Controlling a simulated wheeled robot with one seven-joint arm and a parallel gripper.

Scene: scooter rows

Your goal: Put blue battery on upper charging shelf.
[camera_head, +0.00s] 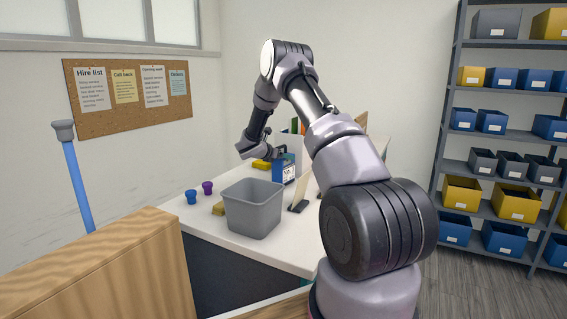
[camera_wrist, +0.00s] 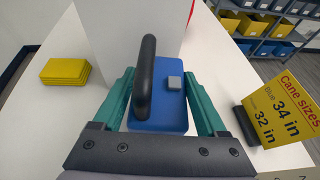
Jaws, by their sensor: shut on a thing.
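The blue battery (camera_head: 284,168) stands on the white counter (camera_head: 268,262) or just above it; I cannot tell which. It has a white label on its side in the head view. In the wrist view the blue battery (camera_wrist: 160,112) shows its top, with a black handle and a small grey block. My gripper (camera_wrist: 160,100) has its two green fingers on either side of the battery and is shut on it. In the head view my gripper (camera_head: 277,153) is at the battery's top, partly hidden by my arm. No charging shelf can be made out.
A grey bin (camera_head: 253,208), a blue cup (camera_head: 191,197) and a purple cup (camera_head: 207,187) stand on the counter. A yellow stack (camera_wrist: 66,71) lies left of the battery. A yellow cane-size sign (camera_wrist: 285,108) stands close at right. A storage rack (camera_head: 505,165) holds several bins.

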